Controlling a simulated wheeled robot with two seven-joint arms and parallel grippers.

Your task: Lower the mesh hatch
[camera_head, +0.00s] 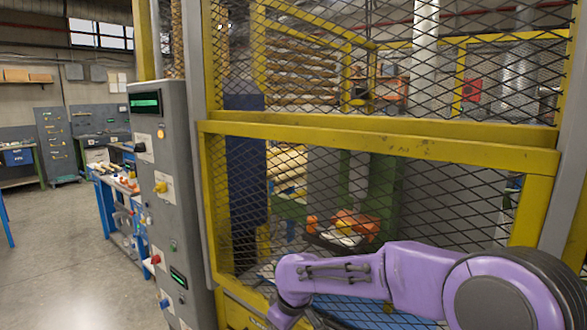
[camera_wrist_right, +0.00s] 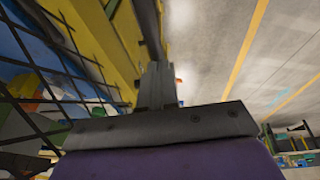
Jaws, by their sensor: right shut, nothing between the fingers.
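The mesh hatch is a yellow-framed panel of dark diamond mesh on the front of a caged machine; its top bar (camera_head: 380,147) crosses the middle of the head view. My purple right arm reaches across in front of the lower mesh, hiding part of it. The arm's end drops out at the bottom edge, so the gripper is not seen there. In the right wrist view my right gripper (camera_wrist_right: 158,84) is shut and empty, beside a yellow bar (camera_wrist_right: 95,38) with mesh to its left. I cannot tell whether it touches the bar. My left gripper is not in view.
A grey control post (camera_head: 160,200) with knobs, buttons and green displays stands just left of the hatch. Behind the mesh lie orange and white parts (camera_head: 345,228). A blue workbench (camera_head: 118,195) stands farther left. Open concrete floor (camera_head: 65,260) lies at lower left.

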